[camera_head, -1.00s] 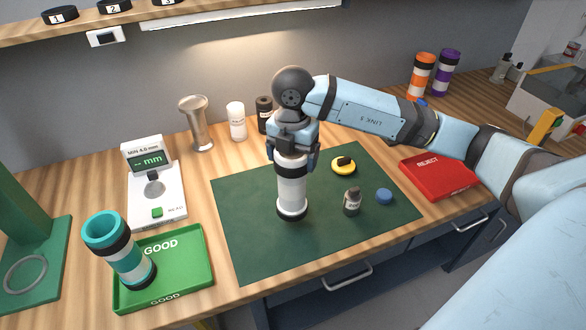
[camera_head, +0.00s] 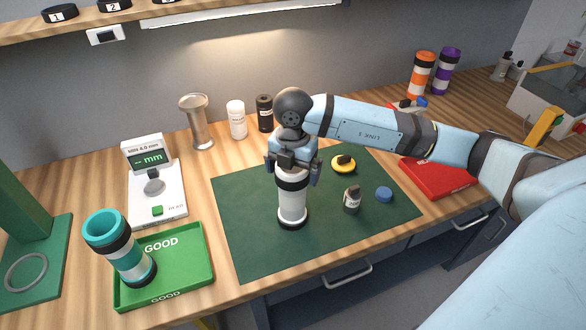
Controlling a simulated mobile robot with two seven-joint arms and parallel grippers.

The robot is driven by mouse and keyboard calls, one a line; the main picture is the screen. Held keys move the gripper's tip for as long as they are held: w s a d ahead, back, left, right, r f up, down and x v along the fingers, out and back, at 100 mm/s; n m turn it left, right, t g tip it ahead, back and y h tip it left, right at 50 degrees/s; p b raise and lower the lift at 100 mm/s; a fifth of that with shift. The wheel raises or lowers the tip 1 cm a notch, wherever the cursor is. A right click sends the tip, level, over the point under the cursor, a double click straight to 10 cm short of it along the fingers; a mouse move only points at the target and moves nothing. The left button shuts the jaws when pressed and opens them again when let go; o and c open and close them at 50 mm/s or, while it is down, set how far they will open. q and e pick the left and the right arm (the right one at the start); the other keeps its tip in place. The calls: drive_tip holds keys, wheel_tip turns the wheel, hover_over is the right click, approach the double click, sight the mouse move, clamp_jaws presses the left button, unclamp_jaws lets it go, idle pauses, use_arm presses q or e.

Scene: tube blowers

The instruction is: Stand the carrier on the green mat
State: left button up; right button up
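The carrier (camera_head: 292,204), a white tube with black bands and a black base, is upright over the middle of the green mat (camera_head: 250,248). Its base appears to be at the mat surface, though I cannot tell for certain whether it touches. My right gripper (camera_head: 293,174) points down from above, its fingers on both sides of the carrier's upper part, shut on it. The carrier's top end is hidden by the gripper. My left gripper is not in view.
A green GOOD tray (camera_head: 190,269) holds a teal carrier (camera_head: 120,247). A gauge (camera_head: 157,192) stands left, a red tray (camera_head: 437,180) right.

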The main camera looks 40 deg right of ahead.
wheel_tip(320, 180, up, 12)
drive_tip(key=b, duration=0.1)
drive_tip(key=shift+r, duration=0.2)
drive_tip(key=shift+f, duration=0.1)
idle(0.6)
